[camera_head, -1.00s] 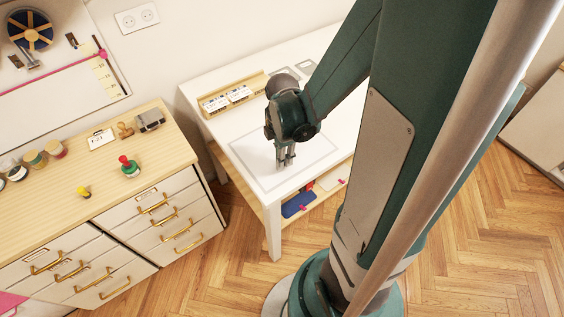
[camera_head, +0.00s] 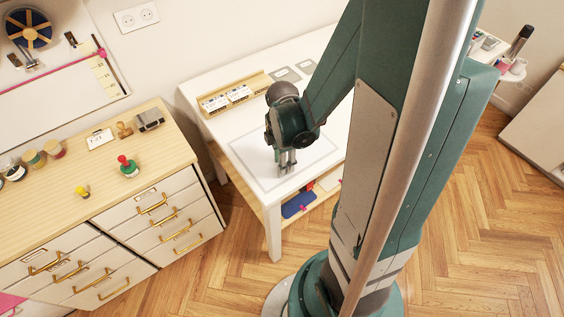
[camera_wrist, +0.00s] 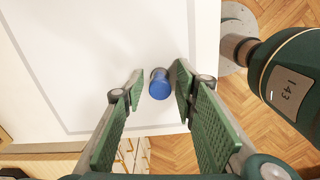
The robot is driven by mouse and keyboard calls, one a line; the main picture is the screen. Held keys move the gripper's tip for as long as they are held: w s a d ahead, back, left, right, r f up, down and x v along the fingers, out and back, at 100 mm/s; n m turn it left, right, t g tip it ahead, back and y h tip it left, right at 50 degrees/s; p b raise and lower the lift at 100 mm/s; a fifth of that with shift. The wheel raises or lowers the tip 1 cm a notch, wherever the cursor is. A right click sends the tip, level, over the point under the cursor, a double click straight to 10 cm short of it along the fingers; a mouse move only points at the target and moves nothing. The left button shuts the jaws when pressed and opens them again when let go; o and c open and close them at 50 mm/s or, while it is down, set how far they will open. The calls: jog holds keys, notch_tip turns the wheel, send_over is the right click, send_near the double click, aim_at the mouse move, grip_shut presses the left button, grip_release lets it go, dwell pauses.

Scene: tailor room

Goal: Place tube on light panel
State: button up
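The tube (camera_wrist: 159,88) shows a round blue end between my gripper's fingers (camera_wrist: 160,76) in the wrist view. It appears upright on or just above the light panel (camera_wrist: 75,70), near the panel's edge. The fingers stand on both sides of the tube, with a narrow gap at the left; the right finger is very close to it. In the head view, my gripper (camera_head: 287,168) points down over the outlined light panel (camera_head: 252,148) on the white table. There the fingers mostly hide the tube.
A wooden rack (camera_head: 232,95) with white labels stands behind the panel. Small grey pads (camera_head: 285,74) lie near it. A wooden-topped drawer cabinet (camera_head: 90,175) with stamps and jars is at the left. A lower shelf (camera_head: 325,190) holds a blue item.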

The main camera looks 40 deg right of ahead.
jog(key=shift+r, duration=0.2)
dwell(0.3)
notch_tip(320, 180, up, 12)
jog(key=p, duration=0.2)
dwell(0.9)
dwell(0.6)
jog(key=s+a+r+m+t, duration=0.2)
jog(key=a+r+m+t, duration=0.5)
jog(key=a+r+m, duration=0.6)
jog(key=shift+r+m, duration=1.6)
jog(key=shift+r, duration=0.15)
jog(key=shift+s+f, duration=0.1)
jog(key=shift+f, duration=0.05)
